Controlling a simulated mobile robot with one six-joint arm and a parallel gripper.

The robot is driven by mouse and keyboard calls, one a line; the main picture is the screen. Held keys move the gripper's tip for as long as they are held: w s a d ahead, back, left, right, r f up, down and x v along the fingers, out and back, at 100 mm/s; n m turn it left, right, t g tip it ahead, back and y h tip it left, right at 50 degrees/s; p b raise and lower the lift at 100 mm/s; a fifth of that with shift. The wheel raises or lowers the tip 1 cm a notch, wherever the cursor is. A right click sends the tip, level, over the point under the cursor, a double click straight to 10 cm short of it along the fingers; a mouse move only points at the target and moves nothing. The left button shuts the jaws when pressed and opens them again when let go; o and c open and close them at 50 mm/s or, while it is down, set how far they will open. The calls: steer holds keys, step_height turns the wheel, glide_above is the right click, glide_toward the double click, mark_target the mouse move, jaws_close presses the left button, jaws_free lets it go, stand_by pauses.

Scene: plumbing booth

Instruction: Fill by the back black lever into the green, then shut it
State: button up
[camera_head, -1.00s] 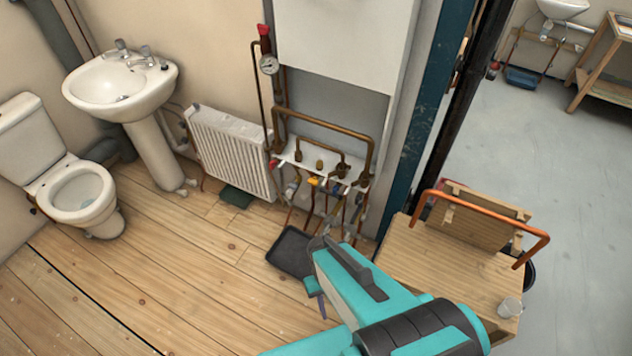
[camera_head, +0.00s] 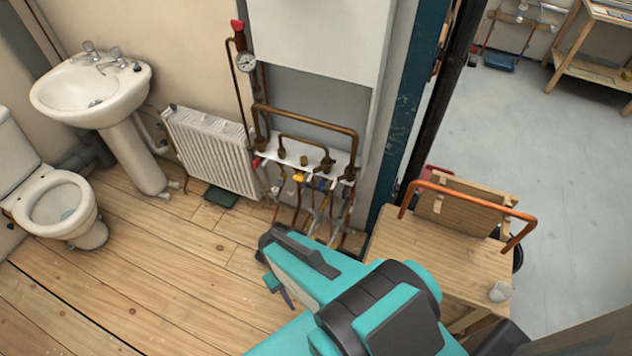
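The pressure gauge (camera_head: 246,62) is a small round white dial on the pipe under a red cap, left of the white boiler casing. Its needle and any green band are too small to read. Below the casing, copper pipes meet a white manifold plate (camera_head: 290,150) with several small valves, among them a yellow lever (camera_head: 298,177) and a red one (camera_head: 257,162). I cannot make out a black lever for certain. My teal arm reaches up from the bottom; its dark end (camera_head: 270,238) is below and in front of the valves, apart from them in the picture. My gripper's fingertips cannot be made out.
A white radiator (camera_head: 211,152) stands left of the pipes, with a washbasin (camera_head: 92,92) and toilet (camera_head: 60,205) further left. A wooden bench (camera_head: 430,250) with a bent copper pipe (camera_head: 470,195) and a cup (camera_head: 500,291) is at the right.

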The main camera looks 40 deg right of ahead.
steer(key=w+d+f+t+h+b, duration=0.1)
steer(key=w+d+f+h+b, duration=0.1)
steer(key=w+d+b, duration=0.4)
steer(key=w+d+f+n+t+h+b, duration=0.1)
steer(key=w+d+f+h+b, duration=0.2)
steer(key=w+d+h+b, duration=0.2)
steer(key=w+d+f+n+t+h+b, duration=0.1)
steer(key=w+d+h+b, duration=0.3)
steer(key=w+d+b, duration=0.5)
steer(key=shift+w+d+f+t+b, duration=0.15)
steer(key=shift+w+f+t+b, duration=0.1)
steer(key=shift+w+f+b, duration=0.25)
steer(key=shift+w+d+f+t+b, duration=0.1)
steer(key=shift+w+f+t+b, duration=0.15)
steer(key=shift+w, duration=0.35)
steer(key=w+d+f+t+h+b, duration=0.1)
steer(key=w+d+t+h+b, duration=0.1)
steer(key=w+b, duration=0.6)
steer(key=w+d+f+t+h+b, duration=0.1)
steer(key=w+h+b, duration=0.3)
steer(key=w+b, duration=0.5)
steer(key=d+t+b, duration=0.1)
steer(key=b, duration=0.9)
steer(key=shift+f+h, duration=0.3)
steer(key=shift+h, duration=0.1)
steer(key=shift+w+d, duration=0.1)
steer(key=shift+w, duration=0.05)
